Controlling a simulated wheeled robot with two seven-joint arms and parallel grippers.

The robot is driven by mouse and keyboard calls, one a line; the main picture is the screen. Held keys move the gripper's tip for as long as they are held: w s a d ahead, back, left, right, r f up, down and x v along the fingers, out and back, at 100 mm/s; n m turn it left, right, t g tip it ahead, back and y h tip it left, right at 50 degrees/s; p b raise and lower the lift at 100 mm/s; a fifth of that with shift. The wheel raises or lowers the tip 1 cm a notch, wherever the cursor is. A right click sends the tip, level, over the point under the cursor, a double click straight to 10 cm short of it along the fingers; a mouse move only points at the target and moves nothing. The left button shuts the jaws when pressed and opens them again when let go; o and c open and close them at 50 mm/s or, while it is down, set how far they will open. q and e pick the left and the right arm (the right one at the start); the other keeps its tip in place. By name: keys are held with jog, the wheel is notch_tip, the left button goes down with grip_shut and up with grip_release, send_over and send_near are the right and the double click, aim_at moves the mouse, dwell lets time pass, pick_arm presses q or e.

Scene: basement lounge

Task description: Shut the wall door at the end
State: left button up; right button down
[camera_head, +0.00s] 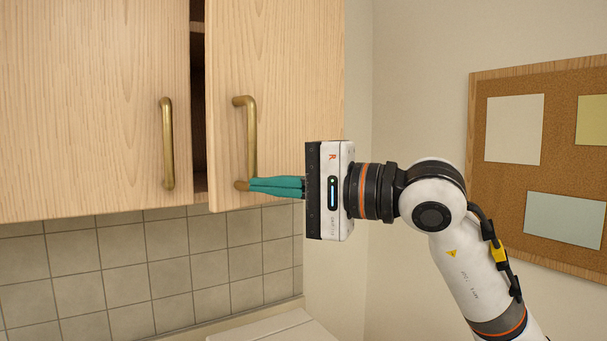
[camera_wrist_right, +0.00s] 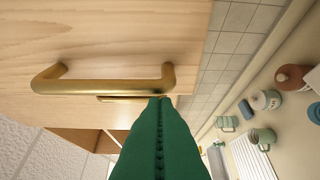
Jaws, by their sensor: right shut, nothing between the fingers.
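The end wall door (camera_head: 285,75) is light wood and stands ajar, with a dark gap on its left side. Its brass bar handle (camera_head: 251,130) is on its left part; the handle (camera_wrist_right: 100,87) also shows in the wrist view, with the door's wood face (camera_wrist_right: 110,30) behind it. My right gripper (camera_head: 250,186) has teal fingers, shut and empty, with tips at the handle's lower end. In the wrist view the right gripper's fingers (camera_wrist_right: 160,102) end beside one end of the handle. I cannot tell whether they touch it. My left gripper is not in view.
The neighbouring cabinet door (camera_head: 85,100) on the left looks shut and has its own brass handle (camera_head: 167,145). Grey wall tiles (camera_head: 130,265) lie below. A cork board (camera_head: 505,185) hangs at right. In the wrist view, several mugs and jars (camera_wrist_right: 265,100) are at right.

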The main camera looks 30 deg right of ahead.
aim_at(234, 180)
jog(key=x, duration=0.5)
jog(key=shift+w+d+r+p, duration=0.1)
jog(key=shift+w+d+p, duration=0.15)
jog(key=shift+w+p, duration=0.15)
jog(key=shift+w+a, duration=0.2)
jog(key=shift+w, duration=0.65)
